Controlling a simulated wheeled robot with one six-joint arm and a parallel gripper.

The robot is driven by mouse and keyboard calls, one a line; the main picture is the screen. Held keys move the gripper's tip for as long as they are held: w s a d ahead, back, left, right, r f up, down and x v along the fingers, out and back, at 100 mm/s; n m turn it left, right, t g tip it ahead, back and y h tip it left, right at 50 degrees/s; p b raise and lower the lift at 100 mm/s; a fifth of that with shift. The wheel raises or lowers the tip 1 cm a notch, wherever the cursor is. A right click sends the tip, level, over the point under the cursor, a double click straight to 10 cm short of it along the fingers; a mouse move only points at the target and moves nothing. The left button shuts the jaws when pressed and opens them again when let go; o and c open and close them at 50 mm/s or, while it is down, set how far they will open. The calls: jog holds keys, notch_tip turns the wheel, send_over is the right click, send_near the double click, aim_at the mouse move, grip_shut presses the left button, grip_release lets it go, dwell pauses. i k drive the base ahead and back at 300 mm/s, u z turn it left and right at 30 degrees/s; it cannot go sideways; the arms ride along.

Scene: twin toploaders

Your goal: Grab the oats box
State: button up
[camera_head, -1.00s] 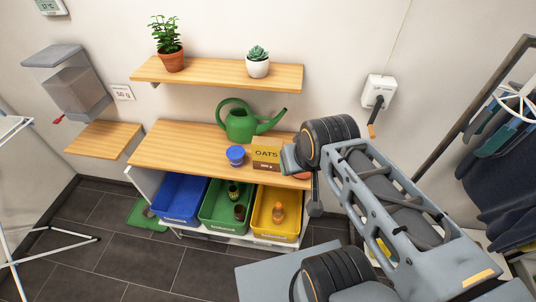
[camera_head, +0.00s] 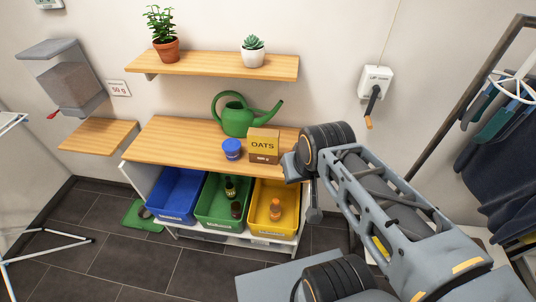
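The oats box (camera_head: 263,146) stands upright on the wooden counter top, near its right end. It is yellow-brown with a darker lower band and the word OATS on its front. My gripper (camera_head: 289,167) is just right of the box in the picture, at the end of my grey arm. I see only a small grey part of it. Its fingers are hidden, so I cannot tell whether it is open or touches the box.
A blue-lidded jar (camera_head: 232,150) stands left of the box, and a green watering can (camera_head: 237,121) behind it. Blue (camera_head: 178,197), green (camera_head: 212,208) and yellow (camera_head: 263,222) bins sit below. A plant shelf (camera_head: 215,66) hangs above. The counter's left part is clear.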

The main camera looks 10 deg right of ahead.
aim_at(263, 144)
jog(key=z, duration=0.35)
jog(key=k, duration=0.25)
jog(key=u, duration=1.45)
jog(key=i, duration=1)
jog(key=z, duration=0.05)
